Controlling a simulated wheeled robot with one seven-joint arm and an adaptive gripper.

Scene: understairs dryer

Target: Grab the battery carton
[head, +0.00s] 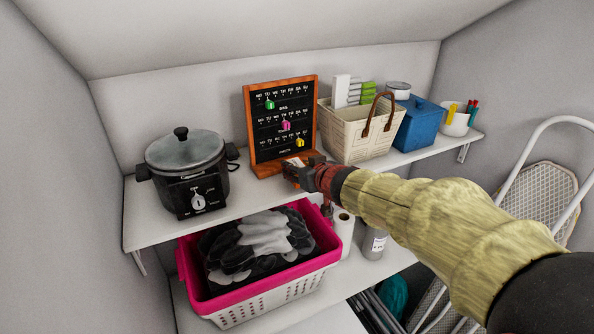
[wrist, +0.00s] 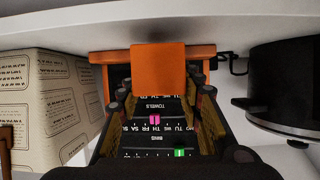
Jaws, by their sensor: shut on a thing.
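The battery carton shows in the wrist view as a small plain orange block (wrist: 160,70), seen end-on between my fingertips. My gripper (head: 294,172) is shut on it, with one dark finger on each side. In the head view the gripper is at the front of the upper shelf, just before the wooden foot of the black calendar board (head: 283,112), and mostly hides the carton. I cannot tell whether the carton touches the shelf. The board also shows behind the carton in the wrist view (wrist: 158,142).
A black slow cooker (head: 188,170) stands left of the board. A cream basket (head: 352,134), a blue box (head: 419,124) and a white pot (head: 455,121) stand to the right. A pink-rimmed laundry basket (head: 257,262) sits below. The shelf front between cooker and board is clear.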

